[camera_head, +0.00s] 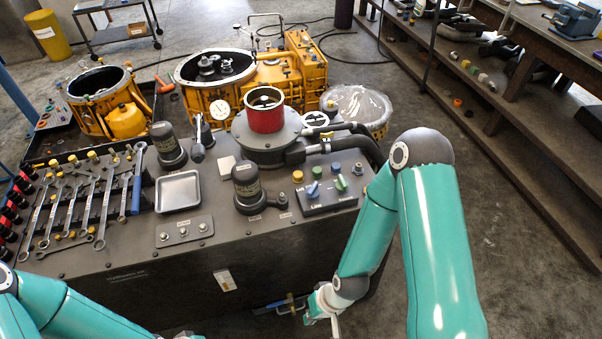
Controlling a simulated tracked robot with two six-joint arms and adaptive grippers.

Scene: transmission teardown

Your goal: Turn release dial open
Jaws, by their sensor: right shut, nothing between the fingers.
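A control box (330,201) on the right of the dark workbench carries a blue knob (314,190) and a green knob (341,183). I cannot tell which part is the release dial, or read the small labels. My right gripper (335,326) is shut and empty, low in front of the bench, just right of that fitting and well below the control box. Its tips are near the lower picture edge. My left arm enters at the lower left, and its fingers are out of view.
Wrenches (85,205) lie on the bench's left, beside a metal tray (178,191). A red cylinder (265,115) on a round base and dark canisters (168,146) stand on the bench. Yellow transmission housings (290,70) are behind. Shelves (535,110) line the right, with open floor between.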

